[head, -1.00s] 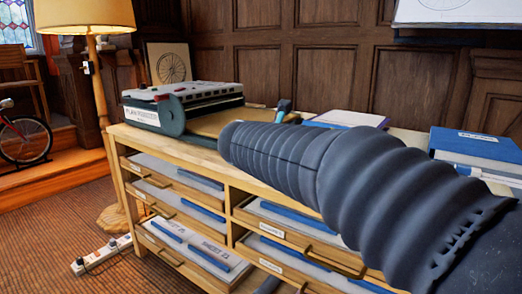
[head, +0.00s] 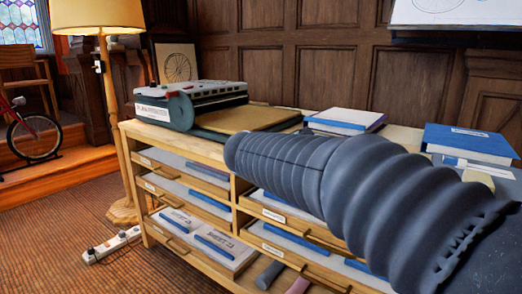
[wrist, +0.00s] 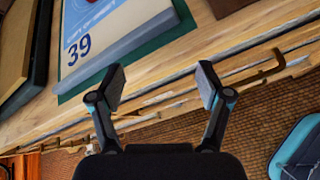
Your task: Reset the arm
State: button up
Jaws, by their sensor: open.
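My gripper (wrist: 162,85) is open and empty in the wrist view, its two dark fingers spread wide. Beyond the fingers are the wooden top and front edge of the cabinet (wrist: 185,52), with carpet below. In the head view my dark ribbed arm reaches in from the right across the cabinet (head: 185,145), and my gripper is hidden behind it.
A plan machine (head: 190,100) stands on the cabinet's left end. A tan board (head: 245,118), a blue-edged book (head: 345,120) and a blue box (head: 468,140) lie along the top. A lamp (head: 105,80) and power strip (head: 110,243) stand left.

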jog(key=s+d+f+m+g+y+p, duration=0.1)
jog(key=s+f+m+g+y, duration=0.1)
jog(key=s+f+m, duration=0.45)
jog(key=s+d+f+m+g+y, duration=0.2)
jog(key=s+f+m+g, duration=0.15)
jog(key=s+m, duration=0.45)
jog(key=s+d+f+m+t+y+p, duration=0.1)
jog(key=s+d+m, duration=0.3)
jog(key=s, duration=1.2)
jog(key=m+y+p, duration=0.1)
jog(key=m, duration=0.3)
jog(key=shift+y, duration=0.4)
jog(key=shift+s+m+t, duration=0.1)
jog(key=shift+m+t, duration=0.15)
